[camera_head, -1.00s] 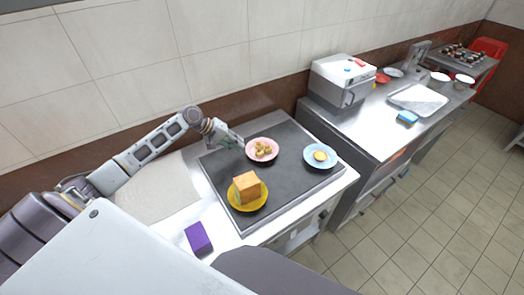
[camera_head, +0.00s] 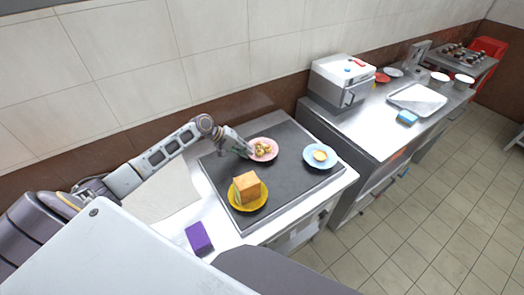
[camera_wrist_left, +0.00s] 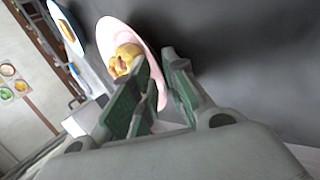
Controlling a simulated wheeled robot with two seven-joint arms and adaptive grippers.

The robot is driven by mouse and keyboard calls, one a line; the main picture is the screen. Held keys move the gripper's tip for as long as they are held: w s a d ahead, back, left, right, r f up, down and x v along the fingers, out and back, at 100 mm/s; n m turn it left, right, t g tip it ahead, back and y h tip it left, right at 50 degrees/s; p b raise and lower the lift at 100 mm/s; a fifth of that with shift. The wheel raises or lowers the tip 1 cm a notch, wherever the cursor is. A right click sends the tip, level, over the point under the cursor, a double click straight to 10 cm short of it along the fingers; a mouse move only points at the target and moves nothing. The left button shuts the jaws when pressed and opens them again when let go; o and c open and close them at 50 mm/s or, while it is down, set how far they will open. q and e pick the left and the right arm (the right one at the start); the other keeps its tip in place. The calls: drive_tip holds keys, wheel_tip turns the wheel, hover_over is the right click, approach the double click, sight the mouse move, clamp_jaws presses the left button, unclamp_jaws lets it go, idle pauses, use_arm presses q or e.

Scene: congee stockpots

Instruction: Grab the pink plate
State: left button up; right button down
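The pink plate (camera_head: 273,154) lies at the back of the dark board, with several yellowish food pieces (camera_head: 263,147) on it. My left gripper (camera_head: 247,151) is at the plate's left edge, pointing down toward it. In the left wrist view, my left gripper's fingers (camera_wrist_left: 157,72) stand a small gap apart, one on each side of the pink plate's rim (camera_wrist_left: 150,42). A finger hides part of the food (camera_wrist_left: 124,57) there. I cannot see clear contact of both pads with the rim. My right gripper is not in view.
A yellow plate (camera_head: 240,206) with a bread block (camera_head: 247,187) stands in front, and a light blue plate (camera_head: 331,163) is to the right. All are on the dark board (camera_head: 290,180). A purple block (camera_head: 199,238) lies at the front left. A tiled wall is behind.

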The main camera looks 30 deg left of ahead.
use_arm(q)
clamp_jaws()
drive_tip(key=shift+r, duration=0.1)
wheel_tip(320, 180, up, 10)
idle(0.8)
